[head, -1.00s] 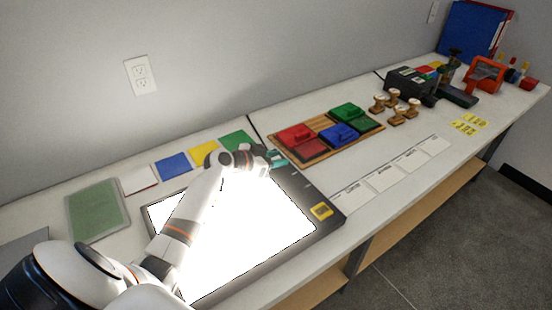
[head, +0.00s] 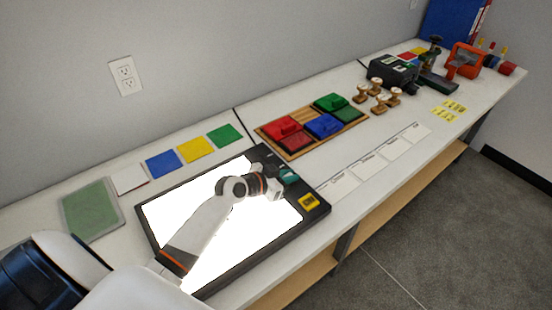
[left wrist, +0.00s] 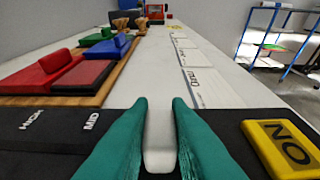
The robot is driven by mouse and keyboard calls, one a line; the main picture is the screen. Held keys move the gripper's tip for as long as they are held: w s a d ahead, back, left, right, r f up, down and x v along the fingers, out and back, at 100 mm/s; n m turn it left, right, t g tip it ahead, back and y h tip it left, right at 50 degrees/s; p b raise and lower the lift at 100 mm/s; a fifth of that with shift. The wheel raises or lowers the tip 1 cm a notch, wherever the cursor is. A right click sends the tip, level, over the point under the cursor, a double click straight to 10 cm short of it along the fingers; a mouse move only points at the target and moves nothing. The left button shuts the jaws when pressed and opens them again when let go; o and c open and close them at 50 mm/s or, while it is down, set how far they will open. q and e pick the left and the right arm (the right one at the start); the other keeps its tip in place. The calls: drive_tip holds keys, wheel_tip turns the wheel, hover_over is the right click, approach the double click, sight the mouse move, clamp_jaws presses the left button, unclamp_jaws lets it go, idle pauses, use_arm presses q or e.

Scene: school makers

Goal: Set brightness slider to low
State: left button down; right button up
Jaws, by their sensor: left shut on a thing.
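The light pad (head: 152,232) lies on the bench with its large panel glowing bright white. Its black right-hand border carries the brightness slider. In the left wrist view, a pale slider knob (left wrist: 160,140) shows between the teal fingers of my left gripper (left wrist: 160,104), which is shut on it. In the head view my left gripper (head: 289,176) is over that border. The words HIGH and MID show left of the fingers, so the knob is right of MID. No LOW label shows; the fingers cover part of the border. A yellow ON button (head: 310,201) is to the right, apart from the fingers.
Behind the border is a wooden tray (head: 297,153) with red, blue and green ink pads. Wooden stamps (head: 378,95) stand farther back. Colored cards (head: 162,165) and a green mat (head: 90,209) lie along the wall side. Paper labels (head: 368,166) line the front edge.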

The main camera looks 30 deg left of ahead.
use_arm(q)
drive_tip(key=shift+s+d+f, duration=0.1)
drive_tip(key=shift+d+f, duration=0.05)
drive_tip(key=c, duration=1.4)
unclamp_jaws()
drive_tip(key=shift+d, duration=0.15)
drive_tip(key=shift+o, duration=0.2)
drive_tip(key=shift+s+a+r, duration=0.25)
drive_tip(key=shift+s+a, duration=0.05)
drive_tip(key=shift+s, duration=0.1)
wheel_tip(320, 180, up, 4)
drive_tip(key=b, duration=0.1)
hover_over(257, 203)
drive_tip(key=shift+r, duration=0.2)
drive_tip(key=shift+f, duration=0.1)
